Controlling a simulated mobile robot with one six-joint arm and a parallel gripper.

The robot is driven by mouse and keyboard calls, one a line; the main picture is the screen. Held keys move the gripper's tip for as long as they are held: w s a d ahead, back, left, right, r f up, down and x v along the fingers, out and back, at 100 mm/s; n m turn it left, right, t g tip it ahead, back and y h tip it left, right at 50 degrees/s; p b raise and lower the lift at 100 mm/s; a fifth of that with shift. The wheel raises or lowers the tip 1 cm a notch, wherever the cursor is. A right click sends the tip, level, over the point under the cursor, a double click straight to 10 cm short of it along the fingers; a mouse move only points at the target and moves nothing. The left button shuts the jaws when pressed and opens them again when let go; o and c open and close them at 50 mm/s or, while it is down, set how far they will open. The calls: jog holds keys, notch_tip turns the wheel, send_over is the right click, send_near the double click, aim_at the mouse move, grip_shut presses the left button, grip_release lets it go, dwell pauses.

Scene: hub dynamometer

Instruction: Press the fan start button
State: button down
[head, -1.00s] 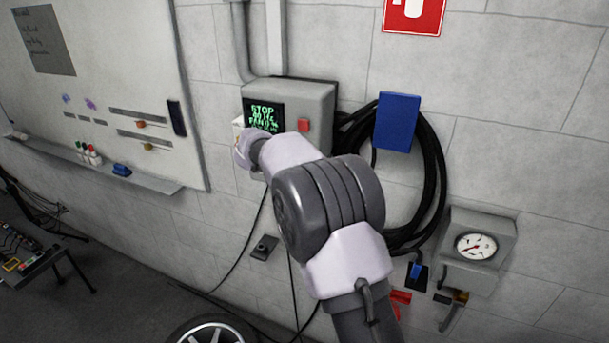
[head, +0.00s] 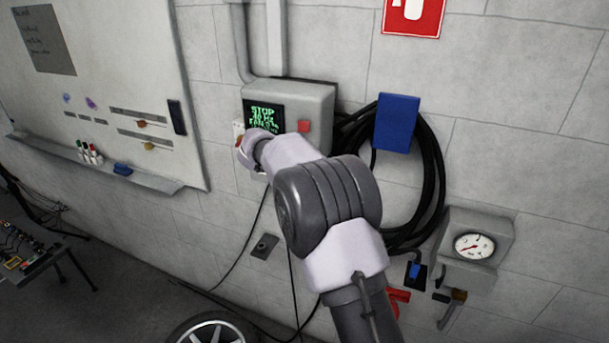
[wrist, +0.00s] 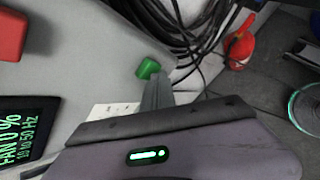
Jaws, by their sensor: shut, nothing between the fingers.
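The grey control box (head: 315,100) hangs on the wall, with a dark display (head: 263,114) in green text and a red button (head: 304,126). In the wrist view the display (wrist: 25,128) reads "FAN 0 %", and the red button (wrist: 11,36) is at the top left. A green button (wrist: 147,68) stands on the box face; my arm hides it in the head view. My gripper (wrist: 157,82) is shut and empty, its tips right beside the green button in the picture. I cannot tell whether they touch it.
A blue box (head: 397,122) and a coiled black hose (head: 433,190) hang right of the control box. A pressure gauge (head: 474,246) is lower right. A whiteboard (head: 100,80) with a tray is at left.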

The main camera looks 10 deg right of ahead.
jog(key=shift+w+d, duration=0.15)
jog(key=shift+w, duration=0.05)
jog(key=shift+s, duration=0.1)
jog(key=s+a+b, duration=0.3)
jog(key=s+a, duration=0.1)
jog(key=s, duration=0.2)
jog(key=shift+a, duration=0.2)
dwell(0.6)
dwell(0.5)
